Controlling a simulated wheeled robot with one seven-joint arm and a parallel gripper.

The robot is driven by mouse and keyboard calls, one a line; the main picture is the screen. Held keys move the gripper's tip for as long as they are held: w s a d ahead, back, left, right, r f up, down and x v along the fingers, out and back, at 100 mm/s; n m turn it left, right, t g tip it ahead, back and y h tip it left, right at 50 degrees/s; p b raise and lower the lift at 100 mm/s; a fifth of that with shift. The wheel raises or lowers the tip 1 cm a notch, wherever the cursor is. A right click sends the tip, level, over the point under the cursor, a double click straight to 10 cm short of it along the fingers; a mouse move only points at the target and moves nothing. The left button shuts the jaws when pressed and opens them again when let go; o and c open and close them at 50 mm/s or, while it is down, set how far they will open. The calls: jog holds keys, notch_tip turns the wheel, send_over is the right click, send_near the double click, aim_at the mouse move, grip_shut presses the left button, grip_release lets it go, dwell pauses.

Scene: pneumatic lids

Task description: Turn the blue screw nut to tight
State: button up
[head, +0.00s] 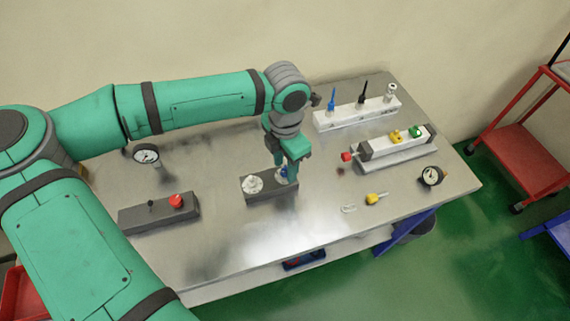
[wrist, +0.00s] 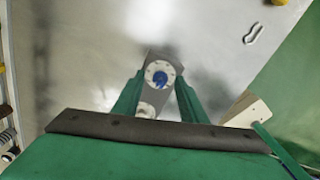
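The blue screw nut (wrist: 160,79) sits on a round white flange (wrist: 160,70) at one end of a dark grey block (head: 270,190). In the head view the blue nut (head: 284,170) is mostly hidden behind my gripper (head: 288,176). My gripper points down over that end of the block. In the wrist view my gripper's two green fingers (wrist: 159,85) stand apart on either side of the nut, with a visible gap to it. A second white fitting (head: 253,183) is on the block's other end, partly hidden in the wrist view.
A block with a red knob (head: 176,201) stands to the left, near a gauge (head: 146,154). To the right are a white valve block (head: 398,148), a rack with small tools (head: 357,112), a gauge (head: 431,176) and a yellow-headed part (head: 373,198). The table's front middle is clear.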

notch_tip(320, 180, up, 10)
jog(key=shift+r, duration=0.25)
dwell(0.7)
